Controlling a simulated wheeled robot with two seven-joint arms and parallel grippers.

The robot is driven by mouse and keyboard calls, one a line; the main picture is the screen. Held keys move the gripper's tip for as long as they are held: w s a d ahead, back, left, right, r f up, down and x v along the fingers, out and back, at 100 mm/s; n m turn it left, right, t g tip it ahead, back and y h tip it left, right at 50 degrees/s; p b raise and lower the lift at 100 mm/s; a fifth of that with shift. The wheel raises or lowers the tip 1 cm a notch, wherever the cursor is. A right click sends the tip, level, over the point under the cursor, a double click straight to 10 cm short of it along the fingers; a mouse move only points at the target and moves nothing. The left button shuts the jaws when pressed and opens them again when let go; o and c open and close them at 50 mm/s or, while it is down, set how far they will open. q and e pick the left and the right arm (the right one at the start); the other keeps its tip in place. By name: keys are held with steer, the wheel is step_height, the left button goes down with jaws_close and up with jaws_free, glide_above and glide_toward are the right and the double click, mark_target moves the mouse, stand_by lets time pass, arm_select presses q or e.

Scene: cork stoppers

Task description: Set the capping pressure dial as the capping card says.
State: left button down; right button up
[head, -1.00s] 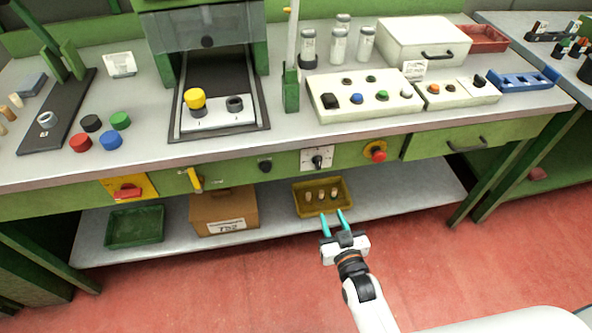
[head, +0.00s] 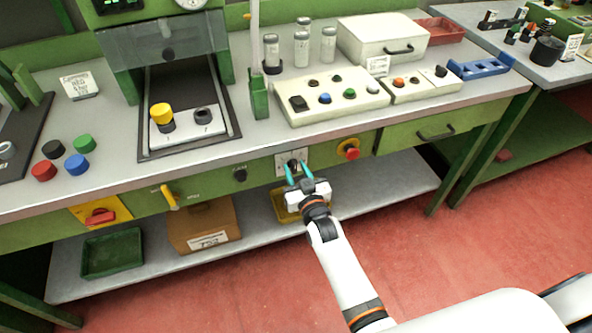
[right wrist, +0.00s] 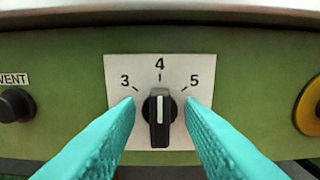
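The capping pressure dial is a black knob (right wrist: 159,120) on a white plate marked 3, 4 and 5. Its white line points straight up at 4. In the head view its plate (head: 281,158) is on the green front panel of the bench. My right gripper (head: 297,167) is open in front of it. In the right wrist view its teal fingertips (right wrist: 160,103) stand on either side of the knob, with a gap on both sides. The capping card (head: 80,86) stands at the back left of the bench; its lower writing is too small to read surely. My left gripper is not in view.
A red stop button (head: 348,149) is right of the dial and a black VENT knob (right wrist: 14,105) left of it. A yellow lever (head: 169,197) and a red switch (head: 100,216) are further left. A yellow tray (head: 281,207) lies on the shelf below.

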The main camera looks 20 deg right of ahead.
steer(key=shift+w, duration=0.2)
steer(key=shift+c, duration=0.2)
steer(key=c, duration=0.6)
steer(key=shift+c, duration=0.2)
steer(key=shift+m+p, duration=0.45)
steer(key=shift+m, duration=0.65)
steer(key=m, duration=0.2)
steer(key=shift+d+m+p, duration=0.1)
steer(key=shift+m+p, duration=0.2)
steer(key=m, duration=0.4)
steer(key=shift+f+m, duration=0.15)
steer(key=shift+m, duration=0.25)
